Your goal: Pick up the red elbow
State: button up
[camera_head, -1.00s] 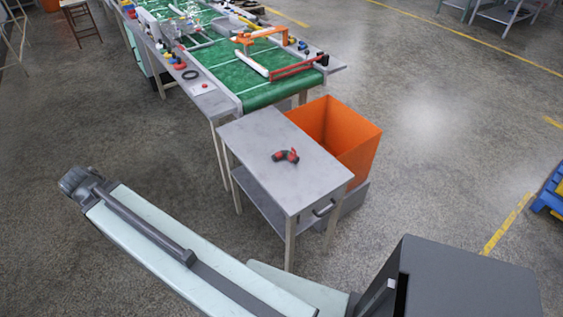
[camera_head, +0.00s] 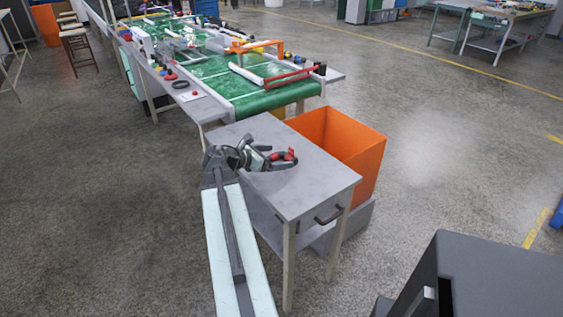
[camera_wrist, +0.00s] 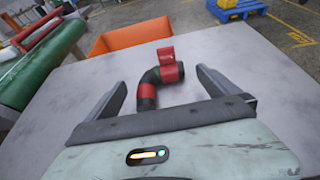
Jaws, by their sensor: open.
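The red elbow (camera_wrist: 151,82) is a short bent pipe with red and dark sections, lying on the grey top of a small side table (camera_head: 310,185). In the wrist view it sits between and slightly ahead of the two dark fingers of my gripper (camera_wrist: 160,86), closer to neither by much. In the head view my gripper (camera_head: 278,158) is over the table top at the elbow, and it partly hides the elbow (camera_head: 290,155). The jaws are apart, and I cannot tell whether a finger touches the elbow.
An orange bin (camera_head: 345,150) stands right behind the table. A long bench with a green belt (camera_head: 270,98) lies beyond, with pipes and parts on it.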

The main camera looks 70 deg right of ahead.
aim_at(283, 156)
jog(key=b+x, duration=0.1)
jog(key=x, duration=0.4)
jog(key=shift+b, duration=0.4)
jog(key=c, duration=1.4)
notch_tip(283, 156, up, 10)
jog(key=p, duration=1)
